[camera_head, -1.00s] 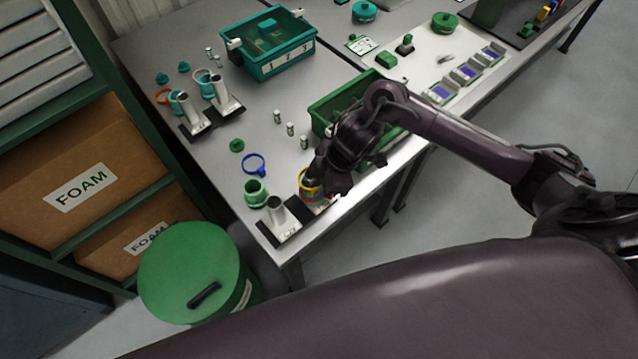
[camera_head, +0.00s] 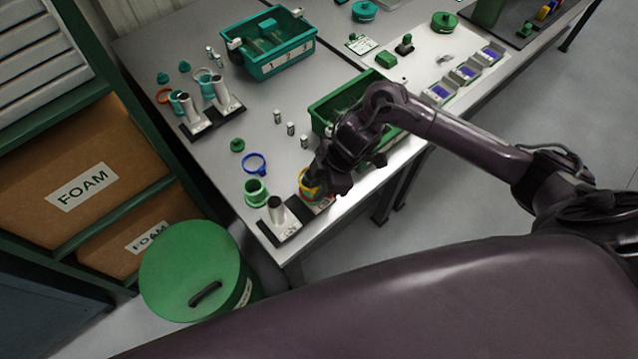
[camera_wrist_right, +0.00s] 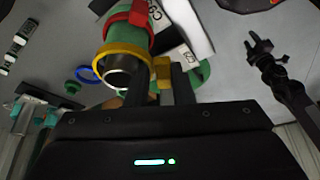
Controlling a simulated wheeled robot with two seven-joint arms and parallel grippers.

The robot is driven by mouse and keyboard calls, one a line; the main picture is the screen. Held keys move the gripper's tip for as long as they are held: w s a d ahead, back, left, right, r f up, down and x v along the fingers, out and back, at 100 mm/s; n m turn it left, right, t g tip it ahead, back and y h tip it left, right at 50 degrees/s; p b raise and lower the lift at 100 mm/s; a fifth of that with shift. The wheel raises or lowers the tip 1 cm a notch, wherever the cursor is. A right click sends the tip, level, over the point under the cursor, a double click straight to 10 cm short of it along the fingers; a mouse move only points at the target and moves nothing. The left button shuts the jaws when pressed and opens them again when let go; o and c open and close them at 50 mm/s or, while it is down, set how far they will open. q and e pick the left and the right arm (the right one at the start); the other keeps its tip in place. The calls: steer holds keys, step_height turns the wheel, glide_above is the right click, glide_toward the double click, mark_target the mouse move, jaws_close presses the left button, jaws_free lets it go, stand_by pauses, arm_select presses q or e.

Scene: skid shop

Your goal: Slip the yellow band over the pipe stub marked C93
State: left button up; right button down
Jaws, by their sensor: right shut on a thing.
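The yellow band (camera_head: 303,174) is at the top of the right-hand pipe stub at the table's front corner; its tab (camera_wrist_right: 164,71) is between the fingers of my right gripper (camera_wrist_right: 160,82). In the right wrist view the yellow band (camera_wrist_right: 122,48) arcs around the stub's grey mouth (camera_wrist_right: 124,72); its lower side is hidden. A green sleeve (camera_wrist_right: 128,34) and a red band (camera_wrist_right: 126,15) sit further down this stub. Its base label (camera_wrist_right: 156,12) is upside down and partly hidden, seemingly C93. My left gripper (camera_wrist_right: 262,45) shows in the wrist view, fingers apart and empty.
A bare grey stub (camera_head: 276,208) stands beside it, near a green collar (camera_head: 256,193) and blue ring (camera_head: 255,163). A green bin (camera_head: 322,117) is behind my right arm. Two stubs (camera_head: 222,96) and a teal bin (camera_head: 285,66) stand further back. A green drum (camera_head: 190,262) is by the table.

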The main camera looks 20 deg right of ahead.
arm_select(q)
steer(key=shift+r+p, duration=0.45)
stand_by(1.4)
steer(key=shift+r+p, duration=0.7)
steer(key=shift+r+p, duration=0.9)
stand_by(3.1)
steer(key=shift+r+p, duration=0.65)
steer(key=shift+r, duration=0.1)
stand_by(0.7)
